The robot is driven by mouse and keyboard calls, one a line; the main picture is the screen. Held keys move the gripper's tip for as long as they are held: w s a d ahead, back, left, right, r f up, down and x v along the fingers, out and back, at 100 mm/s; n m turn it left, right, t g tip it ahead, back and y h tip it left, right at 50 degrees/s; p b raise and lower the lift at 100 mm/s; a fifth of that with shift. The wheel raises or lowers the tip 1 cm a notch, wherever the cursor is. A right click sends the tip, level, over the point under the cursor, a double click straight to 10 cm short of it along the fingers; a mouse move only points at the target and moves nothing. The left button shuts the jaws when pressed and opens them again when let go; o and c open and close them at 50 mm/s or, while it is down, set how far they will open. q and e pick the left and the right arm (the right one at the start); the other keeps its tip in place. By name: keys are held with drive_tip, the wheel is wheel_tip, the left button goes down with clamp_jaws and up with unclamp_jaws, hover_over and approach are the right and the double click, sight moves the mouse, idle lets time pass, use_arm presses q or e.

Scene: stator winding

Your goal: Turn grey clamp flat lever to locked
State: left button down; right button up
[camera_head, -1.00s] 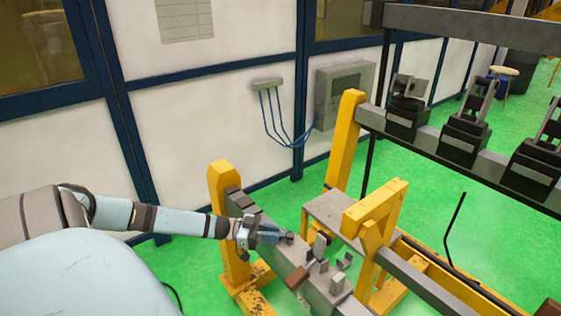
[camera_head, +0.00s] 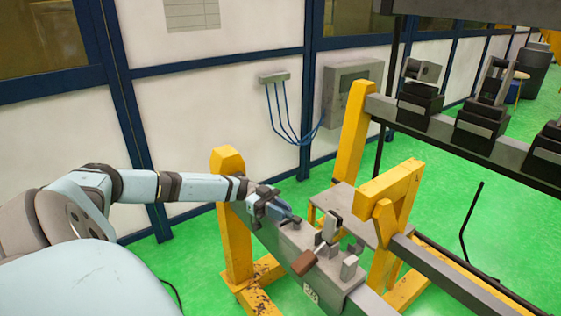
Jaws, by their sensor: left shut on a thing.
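The grey clamp (camera_head: 327,236) stands on top of a grey beam (camera_head: 265,232), with an upright plate and several small grey blocks around it. My left gripper (camera_head: 294,218) reaches in from the left, tilted down to the right, with its blue-grey fingers just left of the upright plate. It is shut on a small grey piece at its fingertips, which appears to be the flat lever. The fingers hide most of this lever, so its exact angle cannot be told. A brown block (camera_head: 304,263) lies in front of the clamp. My right gripper is out of view.
A yellow frame (camera_head: 390,192) stands right of the clamp. A rail with black clamps (camera_head: 419,105) runs at upper right. Green floor is open further right.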

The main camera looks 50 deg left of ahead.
use_arm(q)
drive_tip(key=c, duration=1)
unclamp_jaws()
drive_tip(key=shift+c, duration=0.2)
drive_tip(key=shift+a, duration=0.1)
drive_tip(key=s+a+b, duration=0.1)
drive_tip(key=s+a, duration=0.1)
drive_tip(key=a, duration=1.1)
drive_tip(key=shift+s+a+b, duration=0.2)
drive_tip(key=shift+s+b, duration=0.1)
drive_tip(key=shift+b, duration=0.1)
